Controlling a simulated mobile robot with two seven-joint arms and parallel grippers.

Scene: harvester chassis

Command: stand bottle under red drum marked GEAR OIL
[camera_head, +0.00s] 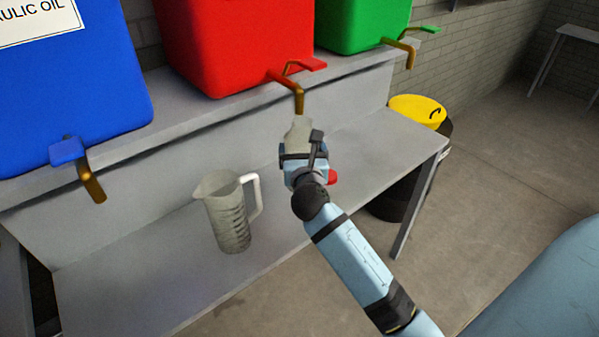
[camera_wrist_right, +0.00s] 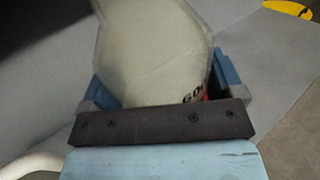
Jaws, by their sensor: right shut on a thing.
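A red drum (camera_head: 235,45) stands on the upper shelf, with a brass tap and red handle (camera_head: 297,85) at its lower front edge. No marking shows on its visible part. My right gripper (camera_head: 300,152) is just below this tap, over the lower shelf. It is shut on a pale translucent bottle (camera_head: 298,132). In the right wrist view the bottle (camera_wrist_right: 150,50) fills the jaws, and part of a red label with dark letters (camera_wrist_right: 194,97) shows. Whether its base touches the shelf is hidden behind my gripper. My left gripper is not in view.
A clear measuring jug (camera_head: 230,215) stands on the lower shelf (camera_head: 130,255), left of my right gripper. A blue drum (camera_head: 70,90) and a green drum (camera_head: 360,22) flank the red one, each with a tap. A black bin with yellow lid (camera_head: 418,110) stands right of the shelf.

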